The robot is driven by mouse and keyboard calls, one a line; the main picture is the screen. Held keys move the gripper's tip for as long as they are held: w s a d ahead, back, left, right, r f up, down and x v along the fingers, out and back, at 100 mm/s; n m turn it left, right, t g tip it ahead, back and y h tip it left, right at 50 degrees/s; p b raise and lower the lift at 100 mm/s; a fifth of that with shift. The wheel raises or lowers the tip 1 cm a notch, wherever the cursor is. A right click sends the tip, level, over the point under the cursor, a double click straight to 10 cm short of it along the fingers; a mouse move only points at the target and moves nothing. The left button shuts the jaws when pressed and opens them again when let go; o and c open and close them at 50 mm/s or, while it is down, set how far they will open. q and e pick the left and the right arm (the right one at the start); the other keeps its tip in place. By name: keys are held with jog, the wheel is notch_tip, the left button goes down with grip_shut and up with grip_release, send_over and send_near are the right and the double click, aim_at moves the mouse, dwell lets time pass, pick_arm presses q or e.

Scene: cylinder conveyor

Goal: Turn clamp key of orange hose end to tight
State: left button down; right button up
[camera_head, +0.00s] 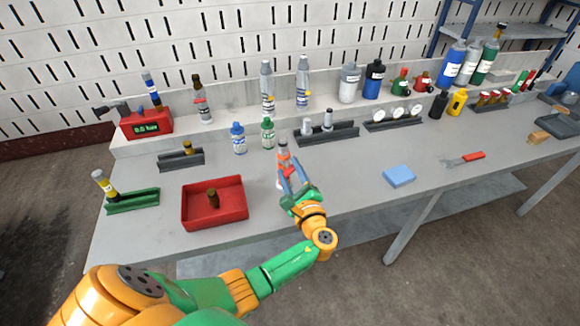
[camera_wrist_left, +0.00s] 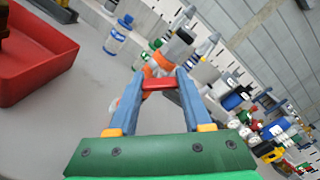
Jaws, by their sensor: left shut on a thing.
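The orange hose end (camera_head: 283,157) stands upright near the middle of the bench, with a grey upper part. It also shows in the left wrist view (camera_wrist_left: 158,66), just beyond my fingertips. A red clamp key (camera_wrist_left: 158,84) lies crosswise between the two blue-grey fingers of my left gripper (camera_head: 290,179). The left gripper (camera_wrist_left: 159,86) is shut on this key, close in front of the hose end. The fingers hide the lower part of the hose end. My right gripper is in neither view.
A red tray (camera_head: 240,212) with a dark-topped fitting stands to the left. Blue-capped (camera_head: 239,144) and green-capped (camera_head: 268,140) bottles stand close behind the gripper. A blue block (camera_head: 399,175) and a red-handled wrench (camera_head: 463,159) lie to the right. The bench front between is clear.

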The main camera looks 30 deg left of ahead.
pick_arm(q)
jog(key=m+p, duration=0.1)
jog(key=m, duration=0.3)
jog(key=shift+r+p, duration=0.1)
jog(key=shift+p, duration=0.3)
jog(key=shift+m+p, duration=0.7)
jog(key=shift+m, duration=1.5)
jog(key=shift+c, duration=1.6)
grip_release()
jog(key=v, duration=0.7)
